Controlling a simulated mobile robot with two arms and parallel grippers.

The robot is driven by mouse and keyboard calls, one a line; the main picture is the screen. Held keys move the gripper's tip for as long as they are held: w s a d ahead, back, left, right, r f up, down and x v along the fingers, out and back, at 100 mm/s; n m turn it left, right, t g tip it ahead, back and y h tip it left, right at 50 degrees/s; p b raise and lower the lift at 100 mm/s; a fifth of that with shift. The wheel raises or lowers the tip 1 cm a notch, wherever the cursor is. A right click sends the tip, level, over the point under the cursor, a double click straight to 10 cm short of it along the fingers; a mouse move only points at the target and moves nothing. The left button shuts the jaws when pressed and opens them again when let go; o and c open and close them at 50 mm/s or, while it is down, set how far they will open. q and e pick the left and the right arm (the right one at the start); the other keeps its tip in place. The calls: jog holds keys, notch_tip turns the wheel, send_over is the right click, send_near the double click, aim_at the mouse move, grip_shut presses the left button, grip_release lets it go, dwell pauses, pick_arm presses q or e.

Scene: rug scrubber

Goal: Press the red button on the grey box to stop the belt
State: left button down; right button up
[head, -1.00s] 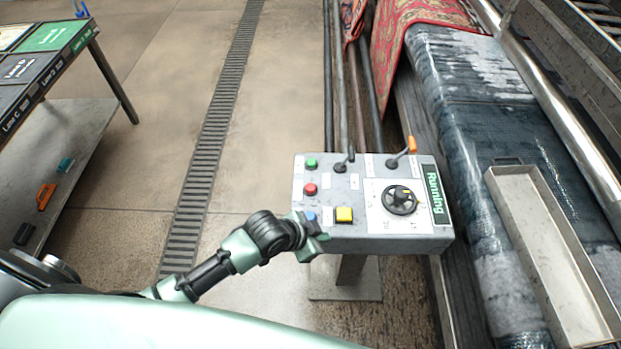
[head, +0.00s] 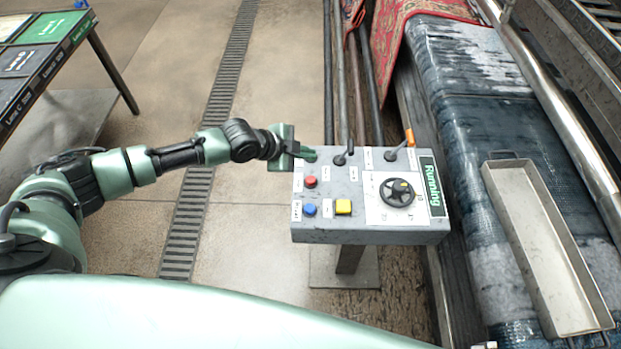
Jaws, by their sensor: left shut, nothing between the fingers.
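The grey box (head: 372,237) stands on a post in the middle of the head view. The red button (head: 310,182) is on the left part of its top, with a blue button (head: 309,210) and a yellow button (head: 343,207) nearer me. A green label reading "Running" (head: 431,187) is at the right edge. My left gripper (head: 308,154) is shut and empty at the box's far left corner, beyond the red button. It hides the spot where the green button is. I cannot tell whether it touches the box. My right gripper is out of view.
Two levers (head: 347,152) and a black dial (head: 397,192) stand up from the box top. The wet belt (head: 470,130) with a red rug (head: 425,14) and a metal tray (head: 545,240) lies right. A table (head: 40,75) stands left; floor between is clear.

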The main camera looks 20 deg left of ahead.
aim_at(307, 181)
pick_arm(q)
notch_tip(307, 181, down, 9)
jog(key=b, duration=0.7)
jog(key=shift+r, duration=0.1)
dwell(1.6)
jog(key=shift+f+b, duration=0.35)
jog(key=shift+f, duration=0.05)
jog(key=shift+f+b, duration=0.45)
jog(key=shift+f, duration=0.1)
dwell(0.7)
jog(key=shift+r, duration=0.15)
jog(key=shift+r+p, duration=0.75)
jog(key=shift+r, duration=0.1)
